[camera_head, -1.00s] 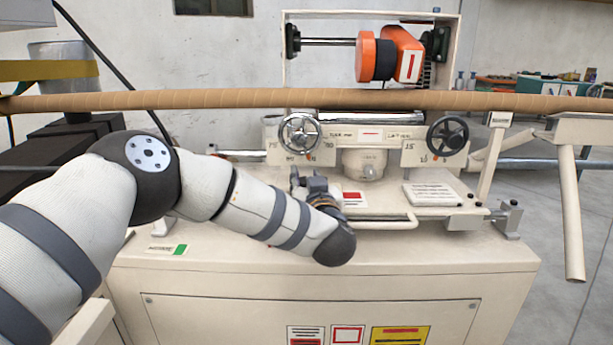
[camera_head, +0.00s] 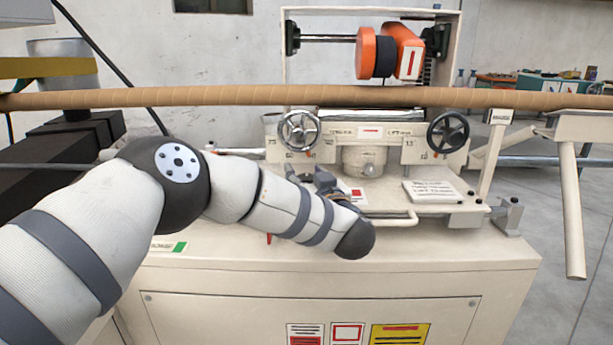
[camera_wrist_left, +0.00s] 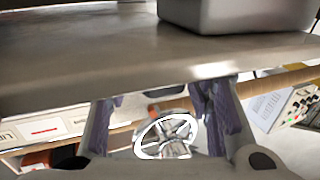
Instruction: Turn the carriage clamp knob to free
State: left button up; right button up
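No part is readably marked as the carriage clamp knob, so I cannot tell which one it is. A light-rimmed handwheel (camera_head: 299,131) is on the left of the machine's front and a black handwheel (camera_head: 448,133) is on the right. A round cream hub (camera_head: 364,161) sits between them. My left gripper (camera_head: 325,181) is low in front of the machine, partly hidden by my forearm. In the left wrist view its fingers (camera_wrist_left: 160,112) are apart and empty, with a light-rimmed wheel (camera_wrist_left: 166,136) showing beyond and between them. My right gripper is not in view.
A long brown tube (camera_head: 230,98) crosses above the machine. A front rail (camera_head: 400,220) and a white text plate (camera_head: 430,191) lie right of my gripper. A small red part (camera_head: 269,239) shows beside my forearm. The cream cabinet top (camera_head: 460,250) is clear at the right front.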

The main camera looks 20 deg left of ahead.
pick_arm(q)
jog(key=v, duration=1.2)
jog(key=shift+s, duration=0.1)
